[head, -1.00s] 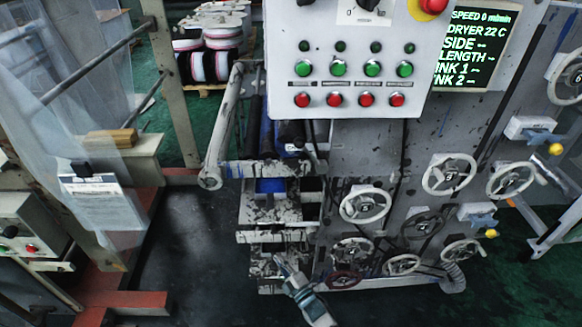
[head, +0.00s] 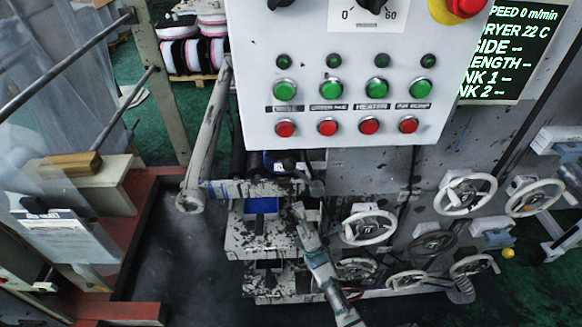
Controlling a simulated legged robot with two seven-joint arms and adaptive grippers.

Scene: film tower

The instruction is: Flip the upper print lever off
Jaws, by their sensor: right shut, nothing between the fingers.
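My right gripper (head: 299,210) is shut and empty. It points up from the bottom of the head view, in front of the paint-stained print unit (head: 250,243) and left of the handwheels. Short dark upright handles show on that unit, an upper one (head: 260,224) and a lower one (head: 268,275), both left of my gripper and apart from it in the picture. Blue-grey levers also show at the right, one high up (head: 568,150) and one lower with a yellow knob (head: 508,253). I cannot tell which is the upper print lever. My left gripper is out of view.
A control box (head: 350,110) with green and red buttons overhangs the unit. Several handwheels (head: 466,195) crowd the right side. A grey slanted arm (head: 205,135) and roller bar stand at the left. Open dark floor (head: 180,260) lies left of the unit.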

